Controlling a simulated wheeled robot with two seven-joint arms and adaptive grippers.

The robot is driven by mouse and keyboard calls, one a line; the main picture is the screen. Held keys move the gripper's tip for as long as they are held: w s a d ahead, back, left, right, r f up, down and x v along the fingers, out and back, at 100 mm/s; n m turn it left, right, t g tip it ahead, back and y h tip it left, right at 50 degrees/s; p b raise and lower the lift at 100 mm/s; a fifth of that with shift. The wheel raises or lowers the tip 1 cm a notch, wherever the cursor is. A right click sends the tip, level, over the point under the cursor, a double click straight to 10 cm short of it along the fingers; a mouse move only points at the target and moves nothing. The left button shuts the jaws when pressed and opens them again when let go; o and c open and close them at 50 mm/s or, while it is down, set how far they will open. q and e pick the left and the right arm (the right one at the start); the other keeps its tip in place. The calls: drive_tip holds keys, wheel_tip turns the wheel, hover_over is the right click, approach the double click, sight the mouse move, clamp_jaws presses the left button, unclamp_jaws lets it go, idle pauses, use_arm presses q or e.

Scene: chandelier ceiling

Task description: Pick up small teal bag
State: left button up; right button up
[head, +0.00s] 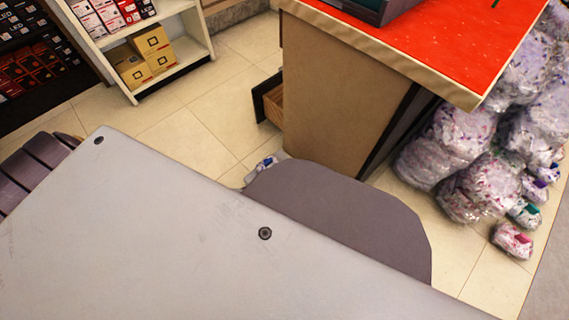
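A small clear bag with teal contents (526,213) lies on the floor at the right of the head view. It is at the front of a heap of bags, and its neighbours partly cover it. A small bag with pink-red contents (512,240) lies just in front of it. A small bag with purple contents (535,188) lies just behind it.
Large clear bags (480,185) are heaped left of and behind the small ones. A counter with a red top (440,40) stands left of the heap. Shelves with boxes (150,55) are at the upper left.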

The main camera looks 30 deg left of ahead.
use_arm(q)
drive_tip(key=shift+b+x, duration=0.35)
drive_tip(key=shift+x, duration=0.55)
drive_tip(key=c, duration=0.8)
drive_tip(key=shift+c, duration=0.2)
